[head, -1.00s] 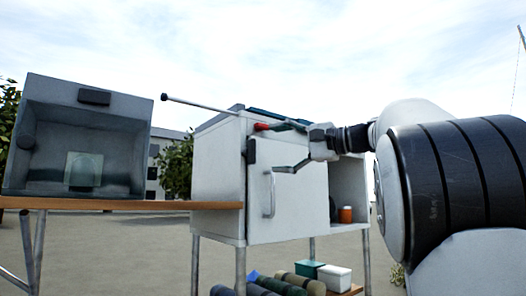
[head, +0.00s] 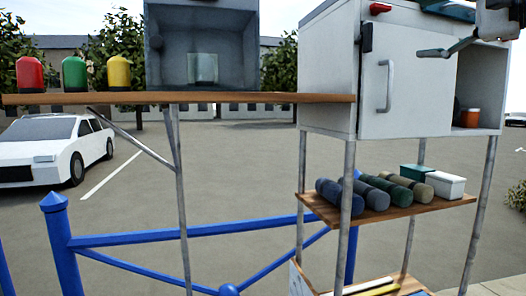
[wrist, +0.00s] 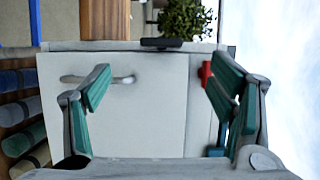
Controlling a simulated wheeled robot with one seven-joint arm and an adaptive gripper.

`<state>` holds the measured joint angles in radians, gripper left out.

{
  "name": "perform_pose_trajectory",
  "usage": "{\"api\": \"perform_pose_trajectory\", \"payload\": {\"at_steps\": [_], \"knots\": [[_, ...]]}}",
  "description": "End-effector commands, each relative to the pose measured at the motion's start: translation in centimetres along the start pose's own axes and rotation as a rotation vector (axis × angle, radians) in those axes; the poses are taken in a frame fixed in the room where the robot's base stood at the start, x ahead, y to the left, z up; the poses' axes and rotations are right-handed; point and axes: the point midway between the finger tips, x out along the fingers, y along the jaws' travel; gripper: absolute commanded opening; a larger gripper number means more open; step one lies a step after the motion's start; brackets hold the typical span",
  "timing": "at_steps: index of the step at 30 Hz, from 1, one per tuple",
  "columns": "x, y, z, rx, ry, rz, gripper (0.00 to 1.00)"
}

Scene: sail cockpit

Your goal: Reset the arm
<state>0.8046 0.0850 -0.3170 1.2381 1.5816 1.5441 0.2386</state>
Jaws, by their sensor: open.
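My gripper (head: 440,28) is at the top right of the head view, in front of the upper part of a white cabinet (head: 330,75). In the wrist view my gripper (wrist: 160,85) has its two green-padded fingers wide apart, with nothing between them but the cabinet front beyond. The cabinet door (head: 410,95) looks shut. Its upright handle (head: 387,86) also shows beside one finger in the wrist view (wrist: 97,79). A red piece (head: 380,8) is at the cabinet's top edge; the wrist view shows it close to the other finger (wrist: 205,73). Contact cannot be told.
An orange-lidded jar (head: 470,117) stands in the cabinet's open right bay. Below, a shelf (head: 400,211) holds several rolls and two boxes. A blue railing (head: 190,230) stands in front.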

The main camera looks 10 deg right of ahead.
Motion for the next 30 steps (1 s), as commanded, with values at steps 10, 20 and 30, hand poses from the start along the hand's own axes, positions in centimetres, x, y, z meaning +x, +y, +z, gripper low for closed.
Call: {"api": "perform_pose_trajectory", "payload": {"at_steps": [10, 20, 30], "knots": [[5.5, 10.3, 10.0, -0.029, -0.075, 0.307, 0.77], [3.7, 27.6, 24.6, -0.397, -0.268, 0.775, 0.77], [-3.9, 41.0, 30.9, -1.038, -0.481, 1.05, 0.77]]}}
